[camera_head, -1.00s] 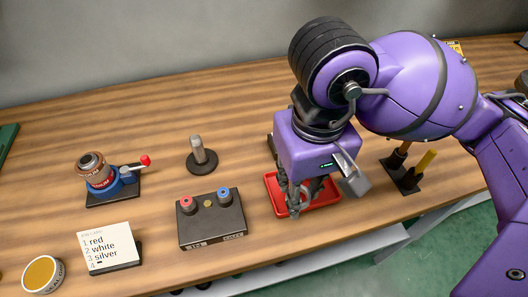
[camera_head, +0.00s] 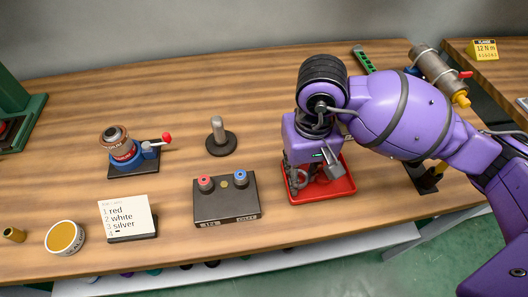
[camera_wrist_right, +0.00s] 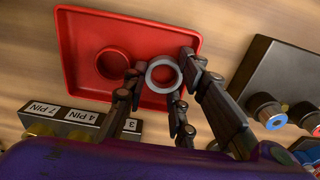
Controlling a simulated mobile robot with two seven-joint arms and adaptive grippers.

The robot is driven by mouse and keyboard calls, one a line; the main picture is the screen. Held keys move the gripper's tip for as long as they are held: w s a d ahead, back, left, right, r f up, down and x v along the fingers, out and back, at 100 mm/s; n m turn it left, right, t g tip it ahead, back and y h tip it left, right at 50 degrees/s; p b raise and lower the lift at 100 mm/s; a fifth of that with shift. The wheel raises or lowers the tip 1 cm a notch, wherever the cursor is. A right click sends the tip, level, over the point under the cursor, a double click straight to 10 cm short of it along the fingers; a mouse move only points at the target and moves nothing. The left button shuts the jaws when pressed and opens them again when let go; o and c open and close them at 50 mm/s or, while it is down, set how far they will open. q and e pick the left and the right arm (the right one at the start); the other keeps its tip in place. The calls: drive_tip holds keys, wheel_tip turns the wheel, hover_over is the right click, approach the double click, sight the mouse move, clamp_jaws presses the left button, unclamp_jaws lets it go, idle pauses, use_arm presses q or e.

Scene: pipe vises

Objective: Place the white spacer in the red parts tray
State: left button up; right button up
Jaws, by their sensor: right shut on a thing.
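The red parts tray (camera_head: 343,187) lies on the bench, partly covered by my right gripper (camera_head: 297,181) in the head view. In the right wrist view the red tray (camera_wrist_right: 78,38) holds a red ring (camera_wrist_right: 113,64) lying on its floor. My right gripper (camera_wrist_right: 161,82) is shut on a pale grey-white ring, the white spacer (camera_wrist_right: 151,69), over the tray beside the red ring. I cannot tell whether the spacer touches the tray floor. My left gripper is in neither view.
A black box with red and blue knobs (camera_head: 228,205) stands left of the tray. A labelled connector block (camera_wrist_right: 75,122) is close to the tray in the wrist view. A card (camera_head: 126,217) reads red, white, silver. A post on a round base (camera_head: 218,138) stands behind the box.

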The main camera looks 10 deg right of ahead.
drive_tip(key=shift+f, duration=0.1)
drive_tip(key=shift+f, duration=0.2)
drive_tip(key=o, duration=0.7)
drive_tip(key=shift+o, duration=0.2)
wheel_tip(320, 180, up, 13)
drive_tip(key=shift+f, duration=0.2)
